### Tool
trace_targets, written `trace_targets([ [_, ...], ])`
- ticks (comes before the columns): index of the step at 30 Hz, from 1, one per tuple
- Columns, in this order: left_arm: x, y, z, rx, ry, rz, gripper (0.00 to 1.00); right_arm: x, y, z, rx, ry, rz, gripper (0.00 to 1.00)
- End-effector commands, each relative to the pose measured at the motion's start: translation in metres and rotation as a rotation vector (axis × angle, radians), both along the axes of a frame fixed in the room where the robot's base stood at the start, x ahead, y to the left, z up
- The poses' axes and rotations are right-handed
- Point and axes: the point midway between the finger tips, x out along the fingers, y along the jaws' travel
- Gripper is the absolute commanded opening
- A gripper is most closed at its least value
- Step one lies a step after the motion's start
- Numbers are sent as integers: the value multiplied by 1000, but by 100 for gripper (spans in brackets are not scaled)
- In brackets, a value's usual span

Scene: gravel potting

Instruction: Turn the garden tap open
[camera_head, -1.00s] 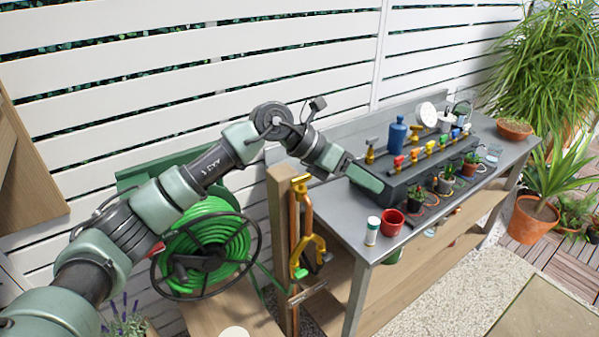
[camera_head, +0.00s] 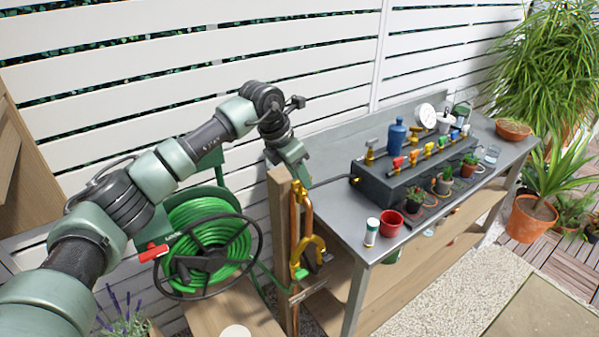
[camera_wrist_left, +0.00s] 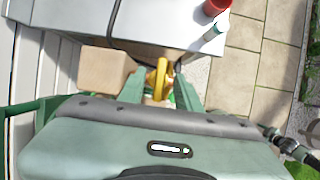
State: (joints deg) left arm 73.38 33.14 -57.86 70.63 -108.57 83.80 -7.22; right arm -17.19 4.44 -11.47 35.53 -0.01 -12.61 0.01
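The brass garden tap (camera_head: 306,214) is on a copper pipe beside a wooden post (camera_head: 281,235), left of the metal bench. My left gripper (camera_head: 301,178) points down just above the tap and hides its top in the head view. In the left wrist view, the two green fingers of the left gripper (camera_wrist_left: 159,93) are apart, with yellow brass of the tap (camera_wrist_left: 160,72) between and beyond them. I cannot tell whether either finger touches it. The handle's position is not clear. My right gripper is not in view.
A green hose reel (camera_head: 208,245) stands left of the post. On the bench (camera_head: 340,215) are a red pot (camera_head: 391,222), a white container with a green lid (camera_head: 371,231) and a dark box with coloured valves (camera_head: 375,184). A slatted white fence runs behind.

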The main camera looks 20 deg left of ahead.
Motion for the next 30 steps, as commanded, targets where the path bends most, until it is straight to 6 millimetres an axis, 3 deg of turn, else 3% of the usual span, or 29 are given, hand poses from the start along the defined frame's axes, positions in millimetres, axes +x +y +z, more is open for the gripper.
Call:
trace_targets([
  [8, 1, -1, -3, -1, -1, 0, 34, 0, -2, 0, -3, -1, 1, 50],
  [12, 1, -1, -2, -1, -1, 0, 0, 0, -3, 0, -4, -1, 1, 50],
  [23, 1, -1, -3, 0, -2, 23, 0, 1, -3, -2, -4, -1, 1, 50],
  [30, 1, -2, -3, 0, -4, 138, 0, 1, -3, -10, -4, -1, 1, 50],
])
